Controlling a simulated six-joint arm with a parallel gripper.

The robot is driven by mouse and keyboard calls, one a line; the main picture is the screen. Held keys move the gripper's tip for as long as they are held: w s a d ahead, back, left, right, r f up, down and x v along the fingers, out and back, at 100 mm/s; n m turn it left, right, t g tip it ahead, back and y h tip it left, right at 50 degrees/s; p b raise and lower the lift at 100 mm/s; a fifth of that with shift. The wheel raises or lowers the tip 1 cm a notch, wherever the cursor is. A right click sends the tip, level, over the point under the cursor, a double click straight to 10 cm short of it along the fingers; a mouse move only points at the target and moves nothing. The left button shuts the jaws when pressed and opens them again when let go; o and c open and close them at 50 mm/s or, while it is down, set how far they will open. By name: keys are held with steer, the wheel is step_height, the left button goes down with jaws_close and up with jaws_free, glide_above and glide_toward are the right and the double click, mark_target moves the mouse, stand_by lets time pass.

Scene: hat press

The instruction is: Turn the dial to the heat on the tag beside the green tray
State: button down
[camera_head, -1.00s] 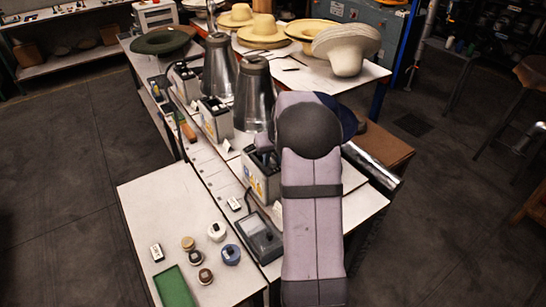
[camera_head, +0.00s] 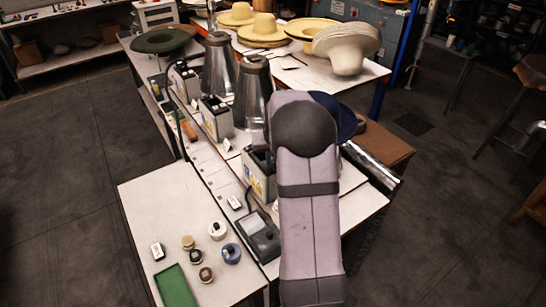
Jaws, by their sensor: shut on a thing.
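The green tray (camera_head: 176,288) lies at the front left of the white bench, partly cut off by the picture's lower edge. A small white tag (camera_head: 158,252) with dark marks stands beside its far end; the marks are too small to read. My arm's purple-grey wrist part shows just above the nearest control box (camera_head: 262,182), which has yellow and blue labels on its front. My gripper is hidden behind my own arm and the box. I cannot make out a dial on this box.
Several small round pots, among them a blue one (camera_head: 231,253), stand near the tray. A dark grey device (camera_head: 262,236) and another tag (camera_head: 234,202) lie before the box. Two metal cones, one here (camera_head: 253,92), stand behind it. Hats fill the far table.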

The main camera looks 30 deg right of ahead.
steer(key=shift+w+a+f+m+h+b, duration=0.1)
steer(key=shift+m+h+b, duration=0.15)
steer(key=shift+m, duration=0.35)
steer(key=shift+a+m+h+b, duration=0.1)
steer(key=shift+m+h+b, duration=0.15)
steer(key=shift+m, duration=0.35)
steer(key=m+g+b, duration=0.1)
steer(key=m+b, duration=0.1)
steer(key=shift+w+f+m+h, duration=0.1)
steer(key=shift+w+m+h, duration=0.05)
steer(key=shift+m+h, duration=0.25)
steer(key=shift+w+a+r+m+g+h+b, duration=0.15)
steer(key=shift+m+g+b, duration=0.35)
steer(key=shift+m, duration=0.65)
steer(key=shift+d+r+m+g+h+b, duration=0.1)
steer(key=shift+m+g+h+b, duration=0.2)
steer(key=shift+m+b, duration=0.6)
steer(key=shift+m, duration=0.35)
steer(key=c, duration=1.9)
jaws_free()
steer(key=shift+a, duration=0.1)
steer(key=shift+o, duration=0.2)
steer(key=w+b+v, duration=0.1)
steer(key=v, duration=0.6)
steer(key=shift+s, duration=0.5)
